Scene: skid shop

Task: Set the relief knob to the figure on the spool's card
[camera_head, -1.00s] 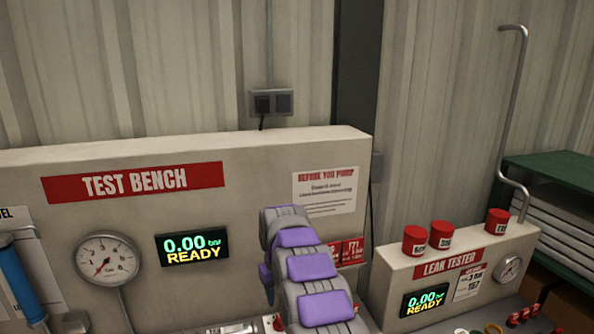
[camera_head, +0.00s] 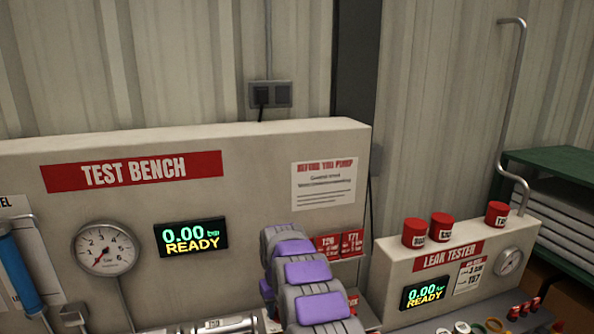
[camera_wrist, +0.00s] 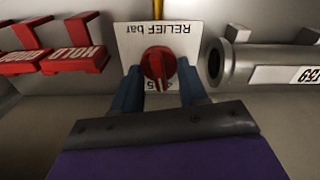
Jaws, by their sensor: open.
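The red relief knob (camera_wrist: 158,66) stands on a white plate (camera_wrist: 195,42) marked "RELIEF bar", upside down in the wrist view. A scale figure that looks like 5 shows below the knob; the rest of the scale is mostly hidden. My gripper (camera_wrist: 158,76) is open, with one blue finger on each side of the knob; I cannot tell whether they touch it. A grey metal cylinder (camera_wrist: 245,61), likely the spool, lies right of the knob with a white tag (camera_wrist: 287,74) that seems to read T59. In the head view my arm hides the knob.
Red parts with lettering (camera_wrist: 65,55), one reading HOLD, stand left of the knob. The test bench display (camera_head: 191,237) reads 0.00 bar READY, beside a round gauge (camera_head: 105,248). The leak tester (camera_head: 450,265) stands right.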

